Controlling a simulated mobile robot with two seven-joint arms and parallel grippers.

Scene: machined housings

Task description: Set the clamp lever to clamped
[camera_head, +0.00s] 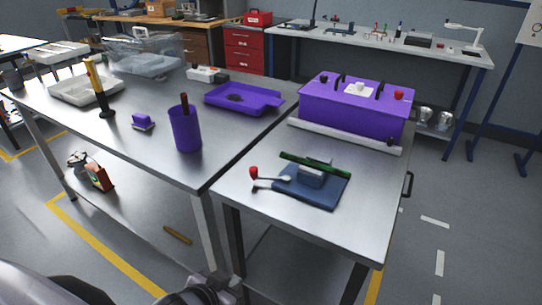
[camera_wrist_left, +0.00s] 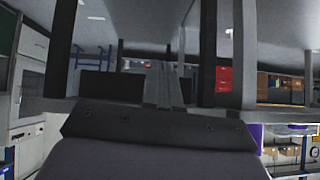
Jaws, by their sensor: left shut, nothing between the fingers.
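The clamp lever (camera_head: 272,178) is a pale arm with a red ball knob at its left end, in the head view. It points left from a grey clamp block on a blue base plate (camera_head: 325,195). A long dark green strip (camera_head: 315,165) lies across the clamp. Whether the clamp grips the strip cannot be told. My left gripper (camera_head: 213,288) shows at the bottom edge of the head view, low in front of the tables and well apart from the lever. In the left wrist view its fingers (camera_wrist_left: 164,85) are together and empty. My right gripper is not in view.
The clamp stands on the right steel table (camera_head: 257,208), with a purple housing (camera_head: 350,106) behind it. The left table holds a purple cup (camera_head: 185,129), a purple tray (camera_head: 243,98) and a yellow-handled tool (camera_head: 98,85). Table surface left of the knob is clear.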

